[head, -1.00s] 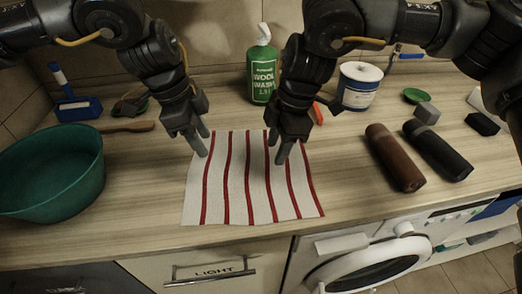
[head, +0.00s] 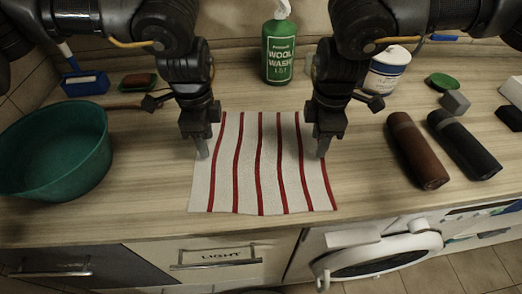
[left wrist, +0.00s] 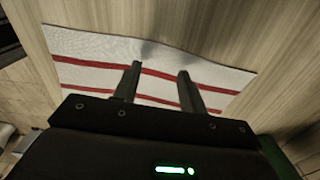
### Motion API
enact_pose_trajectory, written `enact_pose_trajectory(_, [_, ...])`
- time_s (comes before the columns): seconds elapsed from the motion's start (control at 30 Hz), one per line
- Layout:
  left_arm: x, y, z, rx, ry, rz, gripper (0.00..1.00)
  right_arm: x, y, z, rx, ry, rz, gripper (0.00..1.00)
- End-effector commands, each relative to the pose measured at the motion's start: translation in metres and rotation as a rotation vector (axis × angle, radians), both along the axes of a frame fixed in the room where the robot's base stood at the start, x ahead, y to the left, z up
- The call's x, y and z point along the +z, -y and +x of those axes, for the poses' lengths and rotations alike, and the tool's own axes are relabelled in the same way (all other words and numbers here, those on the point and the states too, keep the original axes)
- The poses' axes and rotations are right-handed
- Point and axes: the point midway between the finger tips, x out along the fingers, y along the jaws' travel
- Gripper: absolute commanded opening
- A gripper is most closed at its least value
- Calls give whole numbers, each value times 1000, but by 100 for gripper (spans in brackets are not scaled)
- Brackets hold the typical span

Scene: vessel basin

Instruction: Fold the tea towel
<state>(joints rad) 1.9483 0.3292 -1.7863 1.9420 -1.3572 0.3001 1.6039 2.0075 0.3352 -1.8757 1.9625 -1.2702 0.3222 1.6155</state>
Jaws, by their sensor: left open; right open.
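The tea towel (head: 248,180), white with several red stripes, lies flat and spread out on the wooden counter, its near edge close to the counter's front. My left gripper (head: 202,150) is at the towel's left edge, pointing down, open and empty. In the left wrist view its two fingers (left wrist: 158,78) are apart, with the towel (left wrist: 90,47) beneath them. My right gripper (head: 322,148) is at the towel's right edge, pointing down, open, with nothing seen in it. I cannot tell whether the fingertips touch the cloth.
A green basin (head: 55,150) stands left, a wool wash bottle (head: 279,50) behind the towel. The washing machine (head: 378,255) is below the counter.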

Motion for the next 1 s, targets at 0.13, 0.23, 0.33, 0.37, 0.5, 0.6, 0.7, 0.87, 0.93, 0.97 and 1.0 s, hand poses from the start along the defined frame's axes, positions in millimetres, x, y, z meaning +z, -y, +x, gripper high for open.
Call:
enact_pose_trajectory(0.13, [-13,0,0,1,-1,0,42,-13,0,0,1,-1,-1,42])
enact_pose_trajectory(0.23, [-17,0,0,1,0,-1,42,-17,0,0,1,0,0,42])
enact_pose_trajectory(0.33, [-18,0,0,1,0,-1,42,-18,0,0,1,1,0,42])
enact_pose_trajectory(0.37, [-18,0,0,1,0,-1,42,-18,0,0,1,1,0,42])
enact_pose_trajectory(0.5, [-18,-1,0,2,0,-1,42,-18,-1,0,2,1,0,42])
enact_pose_trajectory(0.6, [-20,-1,0,2,0,-1,42,-21,-1,0,2,0,0,42])
enact_pose_trajectory(0.7, [-20,-1,0,2,0,-1,39,-21,-1,0,2,1,0,39])
enact_pose_trajectory(0.87, [-21,-1,0,2,0,-1,29,-21,-1,0,2,0,0,29])
enact_pose_trajectory(0.93, [-21,-1,0,2,0,-1,24,-21,-1,0,2,0,0,24])
enact_pose_trajectory(0.97, [-21,-1,0,2,0,0,22,-21,-1,0,2,0,0,22])
enact_pose_trajectory(1.0, [-21,-1,0,2,0,0,20,-21,-1,0,2,0,0,20])
